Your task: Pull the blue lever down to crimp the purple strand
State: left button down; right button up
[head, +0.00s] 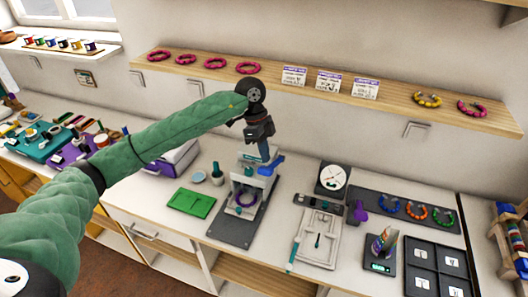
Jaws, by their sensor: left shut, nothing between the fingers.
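The crimping press stands on a dark base plate (237,232) in the middle of the counter. Its blue lever (271,165) is at the top of the grey frame. My left gripper (263,150) is shut and empty, pointing down just above the lever. Whether its fingertips touch the lever is hard to tell. My right gripper is not in view.
A green tray (191,204) lies left of the press, and a white board (317,237) lies right of it. A dial gauge (332,179), a small scale (381,266) and a dark sectioned tray (437,270) stand further right. A wooden shelf (310,93) runs behind.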

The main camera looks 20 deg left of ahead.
pick_arm(q)
jog(key=shift+s+f, duration=0.3)
jog(key=shift+f, duration=0.25)
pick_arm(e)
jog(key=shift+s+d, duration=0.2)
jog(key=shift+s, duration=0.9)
